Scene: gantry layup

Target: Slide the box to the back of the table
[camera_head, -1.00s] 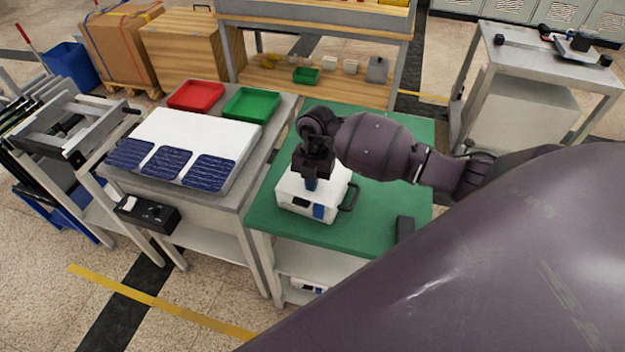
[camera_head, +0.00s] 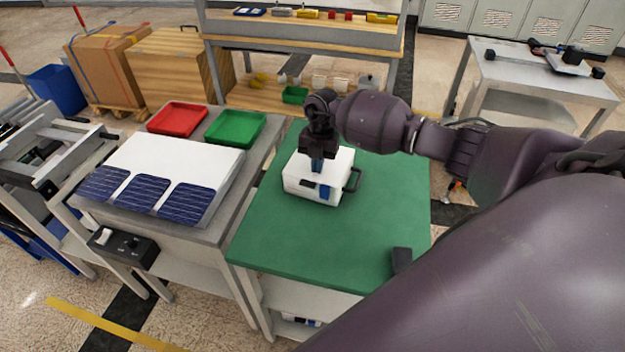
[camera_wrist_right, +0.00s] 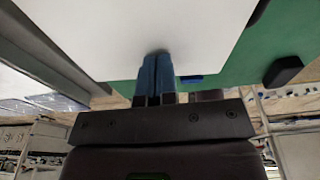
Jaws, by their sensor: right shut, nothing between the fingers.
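The white box (camera_head: 337,165) stands upright on the green-topped table (camera_head: 335,240), towards its back left. It has a black handle on its right side and a blue patch on its front. My right gripper (camera_head: 317,165) is shut and empty, pointing down at the box's top. In the right wrist view, its blue fingertips (camera_wrist_right: 154,60) appear to meet the white surface of the box (camera_wrist_right: 150,22). The gripper and forearm hide part of the box's top and the table's back edge. My left gripper is out of view.
A small black object (camera_head: 401,261) lies near the table's front right corner. A grey bench (camera_head: 225,205) with solar cells, a red tray (camera_head: 177,118) and a green tray (camera_head: 236,128) adjoins on the left. Shelving (camera_head: 300,45) stands behind. The green top before the box is clear.

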